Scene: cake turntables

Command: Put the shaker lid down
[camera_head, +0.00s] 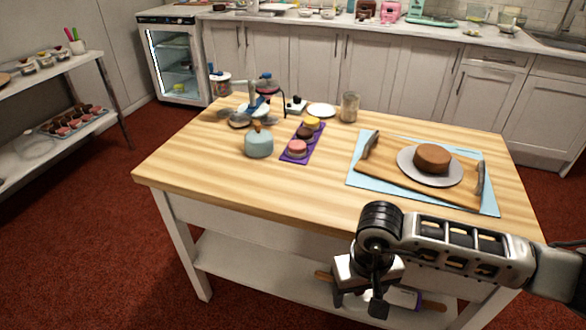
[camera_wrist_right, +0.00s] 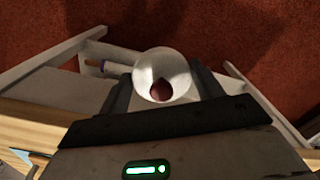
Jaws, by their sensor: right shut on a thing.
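My right gripper (camera_head: 376,298) hangs in front of the wooden table's near edge, at the lower right of the head view. In the right wrist view its two dark fingers (camera_wrist_right: 162,88) are shut on a white round piece with a dark reddish hole, which looks like the shaker lid (camera_wrist_right: 153,62). In the head view the lid is hidden or cannot be told apart from the gripper. A clear jar (camera_head: 349,107), perhaps the shaker, stands upright at the table's back. My left gripper is not in view.
On the table (camera_head: 225,182) are a pale blue pot (camera_head: 259,145), a purple tray (camera_head: 316,146) of small cakes, a white plate (camera_head: 321,110), and a wooden board (camera_head: 385,182) with a brown cake (camera_head: 432,157). The table's front middle is clear. A lower shelf (camera_head: 250,265) lies beneath.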

